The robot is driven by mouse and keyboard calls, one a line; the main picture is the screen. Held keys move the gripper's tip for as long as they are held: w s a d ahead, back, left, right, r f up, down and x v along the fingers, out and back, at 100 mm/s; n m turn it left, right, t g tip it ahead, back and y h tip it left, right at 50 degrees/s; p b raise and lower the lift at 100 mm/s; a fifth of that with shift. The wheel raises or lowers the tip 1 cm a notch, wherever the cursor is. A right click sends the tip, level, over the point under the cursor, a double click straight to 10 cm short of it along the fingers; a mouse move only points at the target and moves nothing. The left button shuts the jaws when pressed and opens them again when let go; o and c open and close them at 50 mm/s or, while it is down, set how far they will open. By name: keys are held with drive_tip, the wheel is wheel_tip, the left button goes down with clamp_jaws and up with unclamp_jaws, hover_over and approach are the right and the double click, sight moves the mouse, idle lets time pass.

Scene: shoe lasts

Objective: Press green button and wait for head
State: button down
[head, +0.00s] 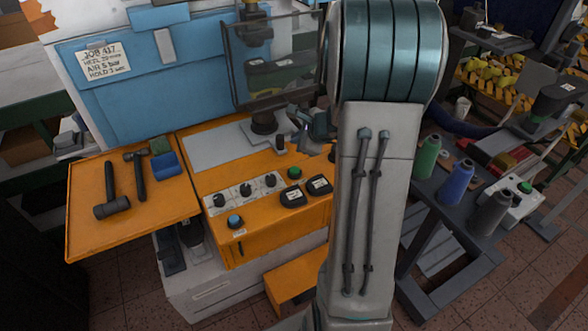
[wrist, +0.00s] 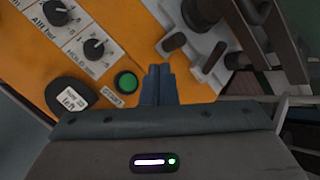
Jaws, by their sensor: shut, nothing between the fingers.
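The green button (head: 294,172) sits in a black collar on the orange control panel (head: 262,221), near the two black pads. In the wrist view the green button (wrist: 127,81) shows uncovered, just left of my fingertips. My gripper (wrist: 158,72) is shut and empty, its blue-grey fingers together over the orange panel beside the button. I cannot tell how far above the panel the tips are. In the head view my arm hides most of the area around the gripper. The machine's head (head: 256,30) is up behind a clear guard (head: 280,68).
Two labelled black pads (head: 292,196) lie right of several black knobs (head: 246,190). A blue button (head: 235,221) is at the panel's front left. Hammers (head: 111,195) lie on the orange side tray (head: 85,225). Thread spools (head: 456,182) stand on the right-hand table.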

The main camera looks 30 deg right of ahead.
drive_tip(key=b, duration=0.6)
hover_over(297, 171)
wheel_tip(297, 171, down, 7)
drive_tip(key=shift+f, duration=0.2)
drive_tip(key=shift+f+b, duration=0.65)
drive_tip(key=shift+b, duration=0.1)
drive_tip(key=shift+f, duration=0.1)
idle(0.9)
drive_tip(key=shift+f+b, duration=0.3)
drive_tip(key=shift+b, duration=0.3)
drive_tip(key=shift+f+b, duration=0.5)
drive_tip(key=shift+b, duration=0.1)
idle(0.4)
drive_tip(key=shift+s, duration=0.1)
drive_tip(key=shift+r+p, duration=0.7)
drive_tip(key=shift+r, duration=0.25)
